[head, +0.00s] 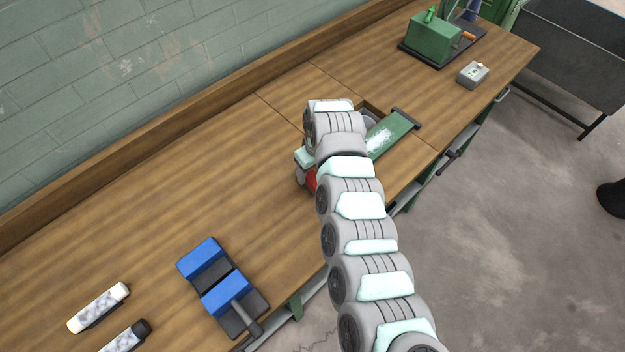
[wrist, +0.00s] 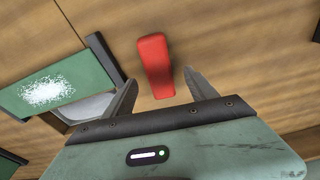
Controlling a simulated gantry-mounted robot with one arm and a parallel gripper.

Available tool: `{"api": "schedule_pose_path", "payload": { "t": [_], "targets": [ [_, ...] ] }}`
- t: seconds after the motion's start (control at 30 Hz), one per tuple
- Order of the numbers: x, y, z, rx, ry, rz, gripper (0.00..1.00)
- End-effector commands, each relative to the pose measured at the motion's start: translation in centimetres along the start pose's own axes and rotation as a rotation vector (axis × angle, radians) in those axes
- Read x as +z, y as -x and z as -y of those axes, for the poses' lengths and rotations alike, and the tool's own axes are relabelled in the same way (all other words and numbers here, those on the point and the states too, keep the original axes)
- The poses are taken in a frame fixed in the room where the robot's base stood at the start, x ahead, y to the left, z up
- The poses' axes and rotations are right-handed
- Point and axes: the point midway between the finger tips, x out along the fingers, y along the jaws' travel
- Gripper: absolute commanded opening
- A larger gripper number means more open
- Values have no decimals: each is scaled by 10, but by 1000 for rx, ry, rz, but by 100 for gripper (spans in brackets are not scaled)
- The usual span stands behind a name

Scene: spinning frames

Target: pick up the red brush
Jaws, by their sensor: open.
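In the wrist view the red brush (wrist: 154,62) lies on the wooden workbench. Its near end sits between the two fingers of my gripper (wrist: 160,88), with its far end reaching beyond the tips. My gripper is open, with a gap on each side of the brush. In the head view a small red part, likely the brush (head: 311,179), shows beside my arm; the arm hides the rest of it and most of the gripper.
A green panel with white powder (head: 390,135) lies close by, over an opening in the bench. A green box (head: 433,40) and a grey switch box (head: 473,74) stand at the far end.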

Motion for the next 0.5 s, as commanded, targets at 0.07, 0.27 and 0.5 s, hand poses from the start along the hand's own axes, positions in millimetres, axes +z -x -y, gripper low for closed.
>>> {"api": "schedule_pose_path", "payload": {
  "t": [0.07, 0.27, 0.5],
  "targets": [
    [0, -10, 0, -1, 2, 3, 66],
    [1, -40, -1, -1, 2, 5, 66],
    [0, -48, -2, 1, 0, -1, 66]
  ]
}}
